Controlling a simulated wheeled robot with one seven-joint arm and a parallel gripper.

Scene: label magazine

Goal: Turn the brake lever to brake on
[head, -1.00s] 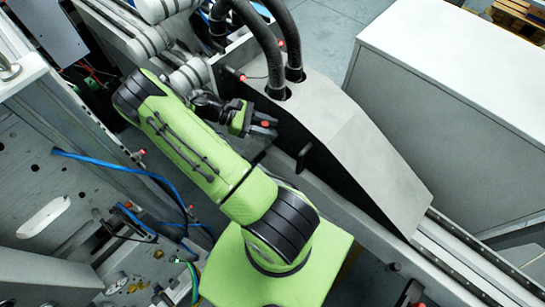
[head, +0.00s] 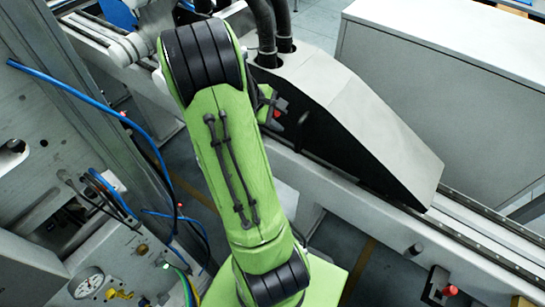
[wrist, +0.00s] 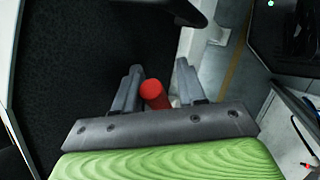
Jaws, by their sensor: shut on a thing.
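The brake lever shows as a red round knob (wrist: 152,90) on a red stem in the wrist view. It sits between the two grey fingers of my gripper (wrist: 158,72), closer to the left finger. My gripper is shut on it. In the head view my gripper (head: 272,107) is mostly hidden behind my green arm, and a small red spot shows at it, beside the black side of the sloped grey cover. The lever's base and its angle are hidden, so I cannot tell its setting.
The sloped grey cover (head: 345,95) with thick black hoses (head: 262,30) stands right of my gripper. A dark curved part (wrist: 185,10) lies just beyond the fingers. A large grey cabinet (head: 430,100) stands at right. Blue hoses (head: 80,95) and a gauge (head: 87,283) are at left.

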